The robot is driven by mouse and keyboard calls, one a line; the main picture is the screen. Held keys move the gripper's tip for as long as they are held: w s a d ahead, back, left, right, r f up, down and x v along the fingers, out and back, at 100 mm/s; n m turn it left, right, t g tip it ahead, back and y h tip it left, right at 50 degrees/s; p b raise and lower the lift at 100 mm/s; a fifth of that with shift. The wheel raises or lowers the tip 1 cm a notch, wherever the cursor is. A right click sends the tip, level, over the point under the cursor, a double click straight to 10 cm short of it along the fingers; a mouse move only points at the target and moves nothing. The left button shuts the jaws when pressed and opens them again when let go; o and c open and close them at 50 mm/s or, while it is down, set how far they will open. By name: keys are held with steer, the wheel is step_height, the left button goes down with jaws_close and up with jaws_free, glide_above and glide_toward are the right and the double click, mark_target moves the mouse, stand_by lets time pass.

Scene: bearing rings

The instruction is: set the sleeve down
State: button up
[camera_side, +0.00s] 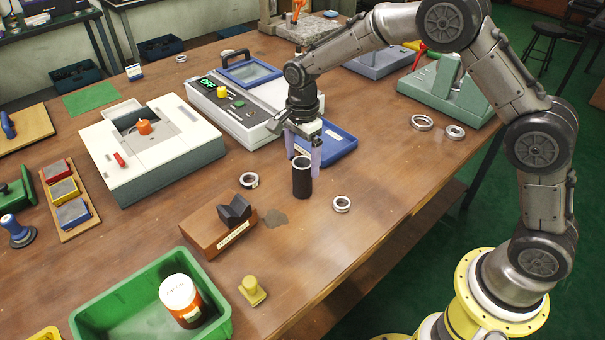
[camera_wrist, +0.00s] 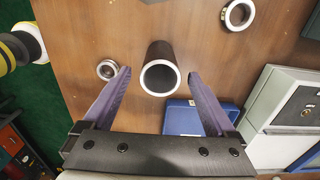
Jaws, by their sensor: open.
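The sleeve (camera_side: 302,178) is a dark cylinder with a pale rim. It stands upright on the brown wooden table, near the table's right edge. In the wrist view the sleeve (camera_wrist: 158,55) shows its open bright-rimmed end toward the camera. My gripper (camera_side: 303,150) is open above the sleeve, its purple fingers pointing down. In the wrist view the fingers spread to the left and right of the sleeve, with a gap on each side. The side view does not show clearly whether the fingertips reach below the rim.
Metal rings lie nearby: one (camera_side: 342,204) right of the sleeve and one (camera_side: 249,180) left. A blue tray (camera_side: 338,145) lies behind it. A black cradle on a wooden block (camera_side: 219,235) and a green bin (camera_side: 100,315) holding an orange jar stand toward the front.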

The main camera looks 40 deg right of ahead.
step_height(320, 180, up, 4)
steer(key=shift+r, duration=0.2)
steer(key=shift+s+r, duration=0.1)
steer(key=shift+r, duration=0.15)
steer(key=s+d+r+n+t, duration=0.35)
steer(key=s+r+n, duration=0.55)
steer(key=s+r, duration=0.55)
steer(key=s+d+f+n+t, duration=0.1)
steer(key=s+n, duration=0.3)
steer(key=s, duration=0.4)
steer(key=s+d+f+n+t, duration=0.1)
steer(key=s+d+n, duration=0.1)
steer(key=s+n, duration=0.3)
steer(key=shift+s, duration=1.95)
